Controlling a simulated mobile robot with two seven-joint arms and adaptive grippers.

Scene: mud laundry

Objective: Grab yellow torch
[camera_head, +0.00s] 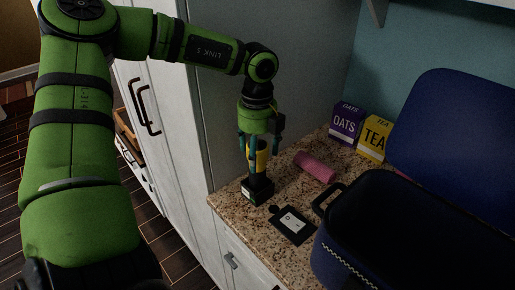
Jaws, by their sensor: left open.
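The yellow torch (262,158) has a yellow body and a dark, blocky lower part. It stands upright on the granite counter near its left edge. My left gripper (260,150) points down over the torch from above, with its fingers on both sides of the yellow body. The fingers are open, and I cannot tell whether they touch the torch. The torch's top is hidden by the gripper. My right gripper is not in view.
A pink cylinder (315,167) lies on the counter (236,205), right of the torch. A black tag (292,224) lies in front. An open blue case (335,258) fills the right side. Purple oats (346,123) and yellow tea (375,137) boxes stand behind.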

